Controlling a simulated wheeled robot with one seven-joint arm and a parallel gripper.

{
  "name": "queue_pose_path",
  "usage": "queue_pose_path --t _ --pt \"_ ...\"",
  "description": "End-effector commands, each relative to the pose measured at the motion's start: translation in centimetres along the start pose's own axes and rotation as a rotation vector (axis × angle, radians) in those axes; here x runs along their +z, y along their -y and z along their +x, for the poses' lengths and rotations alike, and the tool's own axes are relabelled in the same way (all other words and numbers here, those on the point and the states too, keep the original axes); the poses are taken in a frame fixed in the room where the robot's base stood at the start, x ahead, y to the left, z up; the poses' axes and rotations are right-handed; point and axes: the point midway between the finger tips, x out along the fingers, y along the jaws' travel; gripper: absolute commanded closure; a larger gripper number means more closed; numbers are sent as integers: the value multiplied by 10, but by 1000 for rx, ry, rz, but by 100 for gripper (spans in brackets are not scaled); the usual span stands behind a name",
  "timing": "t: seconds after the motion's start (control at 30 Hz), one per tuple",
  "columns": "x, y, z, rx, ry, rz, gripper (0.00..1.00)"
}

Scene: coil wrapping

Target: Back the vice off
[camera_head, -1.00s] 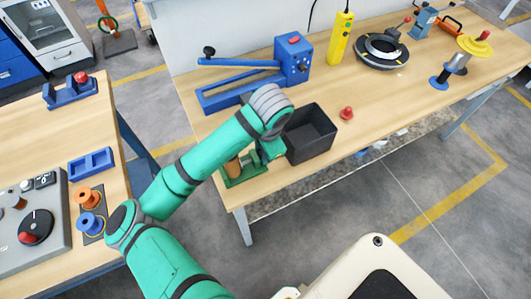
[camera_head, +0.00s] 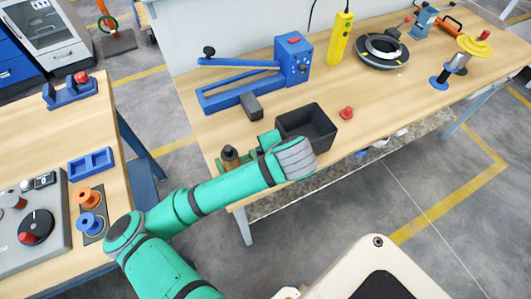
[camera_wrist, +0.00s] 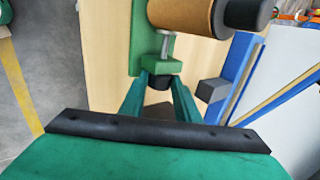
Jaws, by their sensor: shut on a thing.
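The green vice (camera_head: 222,167) stands at the front left corner of the right-hand bench, with a brown cylinder with a dark end (camera_head: 230,157) at it. In the wrist view the green vice body (camera_wrist: 145,35) fills the top middle, with the brown cylinder (camera_wrist: 187,16) beside it and a metal rod (camera_wrist: 167,46) running to a green block (camera_wrist: 160,65). My gripper (camera_wrist: 160,86) is at the near end of this block, its fingers closed on a small dark knob (camera_wrist: 158,83). The head view hides most of the fingers behind my wrist.
A black open bin (camera_head: 318,124) stands close to my wrist on the right. A blue lever tool (camera_head: 240,85) with a grey block (camera_head: 251,106) lies behind the vice. A red knob (camera_head: 347,113) and a black ring turntable (camera_head: 382,50) are farther right.

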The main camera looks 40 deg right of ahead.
Motion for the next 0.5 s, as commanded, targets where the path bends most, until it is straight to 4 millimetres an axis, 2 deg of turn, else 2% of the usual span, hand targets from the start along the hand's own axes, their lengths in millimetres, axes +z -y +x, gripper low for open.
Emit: queue_pose_path --t 0.23,0.27,0.3,0.5 --pt "2 -1 0 -8 4 0 85" --pt "2 -1 0 -8 4 0 66" --pt "2 -1 0 -8 4 0 61" --pt "1 -2 0 -3 4 1 61"
